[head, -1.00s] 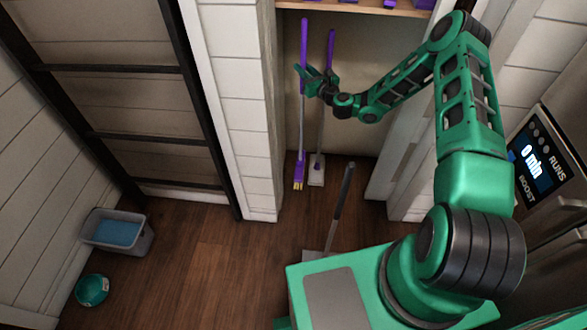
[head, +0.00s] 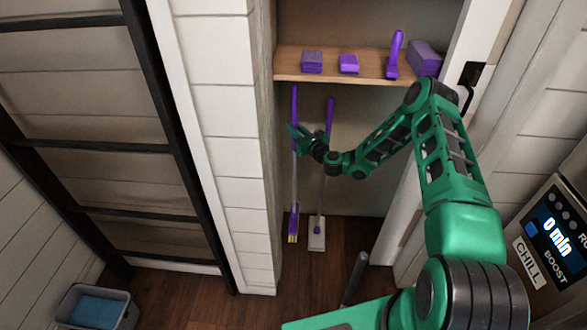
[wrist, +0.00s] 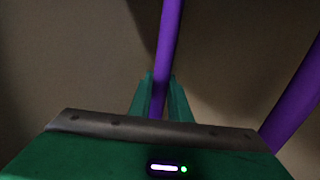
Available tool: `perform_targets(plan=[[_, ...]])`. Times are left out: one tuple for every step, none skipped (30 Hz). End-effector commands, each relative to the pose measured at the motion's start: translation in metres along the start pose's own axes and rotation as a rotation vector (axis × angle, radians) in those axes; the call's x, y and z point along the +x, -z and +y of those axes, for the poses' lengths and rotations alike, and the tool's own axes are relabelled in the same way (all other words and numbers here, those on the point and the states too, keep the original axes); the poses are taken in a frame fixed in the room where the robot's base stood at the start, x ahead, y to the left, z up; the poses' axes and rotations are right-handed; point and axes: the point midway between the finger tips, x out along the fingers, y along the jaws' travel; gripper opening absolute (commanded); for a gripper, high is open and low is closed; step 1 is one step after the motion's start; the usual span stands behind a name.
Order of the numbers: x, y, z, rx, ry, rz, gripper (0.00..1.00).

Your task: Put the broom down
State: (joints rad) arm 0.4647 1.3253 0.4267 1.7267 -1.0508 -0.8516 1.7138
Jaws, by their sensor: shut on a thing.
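The broom has a purple upper handle (head: 294,105), a pale lower shaft (head: 294,180) and a purple head with yellow bristles (head: 293,225). It stands nearly upright at the left inside the closet. Its head is close to the floor near the back wall; I cannot tell if it touches. My gripper (head: 296,134) is shut around the purple part of the handle. In the wrist view the handle (wrist: 168,45) runs up between the two green fingers (wrist: 158,84), which hide part of it.
A mop with a purple handle (head: 329,115) and pale flat head (head: 317,233) stands just right of the broom. A wooden shelf (head: 290,67) above holds purple items. A dark-handled tool (head: 355,278) stands in front. A grey bin (head: 95,307) is at lower left.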

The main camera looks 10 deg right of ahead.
Motion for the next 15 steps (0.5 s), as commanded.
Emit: perform_targets(plan=[[0.001,0.008,0.001,0.001,-0.002,-0.001,0.00],[0.001,0.012,0.001,0.002,-0.002,-0.002,0.00],[0.001,0.016,0.001,0.002,-0.001,-0.002,0.00],[0.001,0.019,0.001,0.001,-0.001,-0.002,0.00],[0.001,0.021,0.001,0.001,-0.001,-0.002,0.00],[0.001,0.023,0.001,0.001,-0.001,-0.003,0.00],[0.001,0.024,0.001,0.001,-0.001,-0.003,0.00],[0.001,0.025,0.001,0.001,-0.001,-0.003,0.00],[0.001,0.028,0.001,0.001,-0.001,-0.003,0.00],[0.001,0.030,0.001,0.001,-0.001,-0.003,0.00],[0.001,0.033,0.001,0.001,-0.002,-0.002,0.00],[0.001,0.038,0.002,0.001,-0.002,-0.002,0.00],[0.001,0.042,0.002,0.000,-0.002,-0.001,0.00],[0.001,0.046,0.001,0.001,-0.002,-0.001,0.00],[0.001,0.052,0.001,0.001,-0.001,-0.002,0.00]])
